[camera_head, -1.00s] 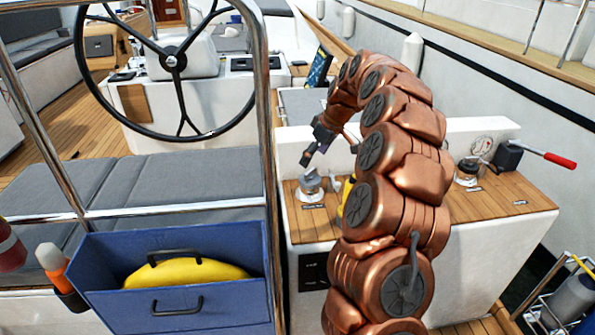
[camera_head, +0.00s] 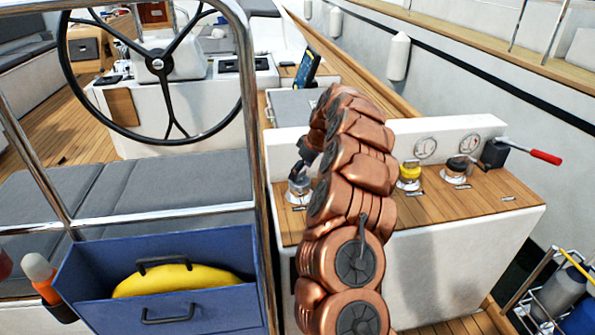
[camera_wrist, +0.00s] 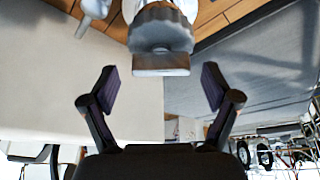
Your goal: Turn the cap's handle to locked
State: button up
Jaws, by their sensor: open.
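A grey metal cap (camera_head: 299,188) stands on the wooden top of the white console, at its left end. In the wrist view the cap (camera_wrist: 160,28) is at top centre, and its flat grey handle (camera_wrist: 161,64) points toward my gripper. My gripper (camera_wrist: 160,83) is open, with one dark finger on each side and the handle's end centred just beyond the fingertips. The fingers do not appear to touch it. In the head view my gripper (camera_head: 303,165) is just above the cap, partly hidden by my copper arm.
A yellow cap (camera_head: 409,173) and a dark-topped cap (camera_head: 456,168) stand farther right on the console (camera_head: 475,205). A red-handled lever (camera_head: 530,152) is at its right end. A steel rail (camera_head: 258,130) and a blue box (camera_head: 165,285) are at the left.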

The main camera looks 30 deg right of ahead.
jog(key=shift+w+a+f, duration=0.1)
jog(key=shift+f, duration=0.25)
